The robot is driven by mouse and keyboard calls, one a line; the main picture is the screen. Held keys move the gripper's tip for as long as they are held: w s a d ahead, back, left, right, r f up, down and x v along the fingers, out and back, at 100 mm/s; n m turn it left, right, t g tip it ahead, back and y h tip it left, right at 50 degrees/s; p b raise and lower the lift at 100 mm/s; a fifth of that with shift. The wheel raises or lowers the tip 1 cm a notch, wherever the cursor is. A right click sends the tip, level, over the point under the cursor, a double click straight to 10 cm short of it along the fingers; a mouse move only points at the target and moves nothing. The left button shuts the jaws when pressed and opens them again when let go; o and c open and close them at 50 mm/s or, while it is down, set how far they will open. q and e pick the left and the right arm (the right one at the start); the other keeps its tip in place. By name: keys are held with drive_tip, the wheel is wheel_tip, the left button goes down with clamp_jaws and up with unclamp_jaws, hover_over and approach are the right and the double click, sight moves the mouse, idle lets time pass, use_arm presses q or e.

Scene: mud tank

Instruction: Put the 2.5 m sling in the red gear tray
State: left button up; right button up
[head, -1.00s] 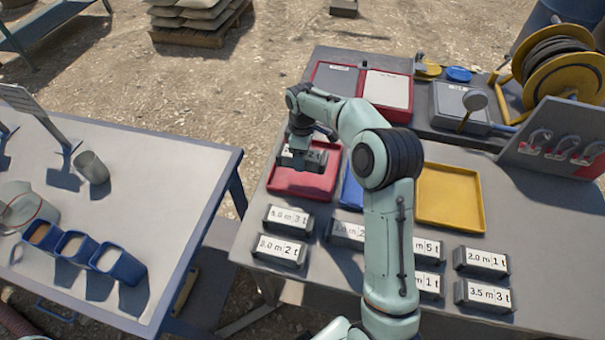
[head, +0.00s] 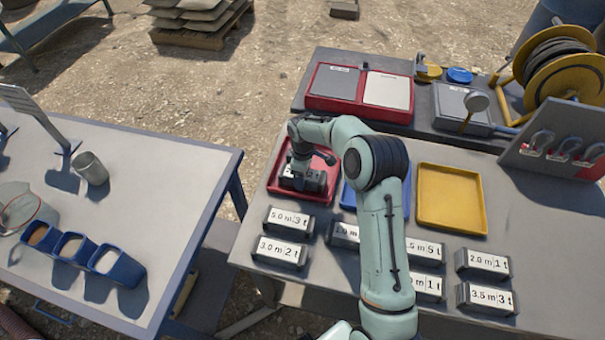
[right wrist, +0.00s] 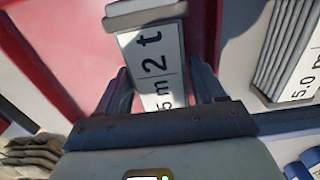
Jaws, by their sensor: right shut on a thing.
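The red gear tray (head: 281,166) lies on the grey bench, left of a blue tray. My right gripper (head: 306,183) is down at this tray, shut on a sling pack. In the right wrist view the sling pack (right wrist: 152,55) sits between the fingers (right wrist: 163,88). Its white label reads "5 m 2 t", with the start hidden by the gripper. The red of the tray (right wrist: 85,65) is close below it. I cannot tell whether the pack touches the tray floor. My left gripper is not in view.
Several other labelled packs stand in front of the trays, among them 5.0 m 3 t (head: 290,220), 3.0 m 2 t (head: 280,252) and 3.5 m 3 t (head: 488,297). A blue tray (head: 348,195) and an empty yellow tray (head: 450,197) are to the right.

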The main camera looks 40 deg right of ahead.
drive_tip(key=shift+f, duration=0.15)
drive_tip(key=o, duration=1.3)
wheel_tip(320, 180, up, 12)
drive_tip(key=shift+r+p, duration=0.2)
drive_tip(key=shift+p, duration=0.25)
